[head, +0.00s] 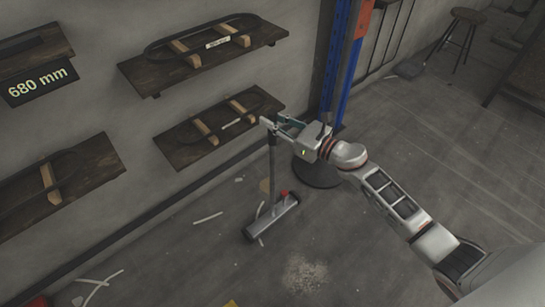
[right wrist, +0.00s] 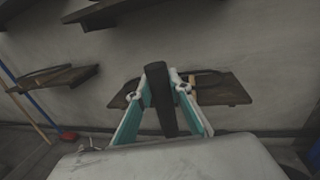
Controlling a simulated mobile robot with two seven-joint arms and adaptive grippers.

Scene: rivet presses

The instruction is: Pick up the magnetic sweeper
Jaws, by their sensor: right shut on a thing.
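The magnetic sweeper stands upright, with a grey bar-shaped head (head: 271,217), a red part on top and a thin dark handle (head: 272,165). Its head is at or just above the floor; I cannot tell whether it touches. My right gripper (head: 272,123) is shut on the top of the handle. In the right wrist view, the black handle grip (right wrist: 158,85) stands between the two teal-and-white fingers of the right gripper (right wrist: 160,94). My left gripper is not in view.
Wooden wall shelves (head: 215,130) with belts on wooden blocks are on the left. Scraps and pale debris (head: 304,272) lie on the floor. A stool (head: 463,35) is far right. Floor at right is mostly clear.

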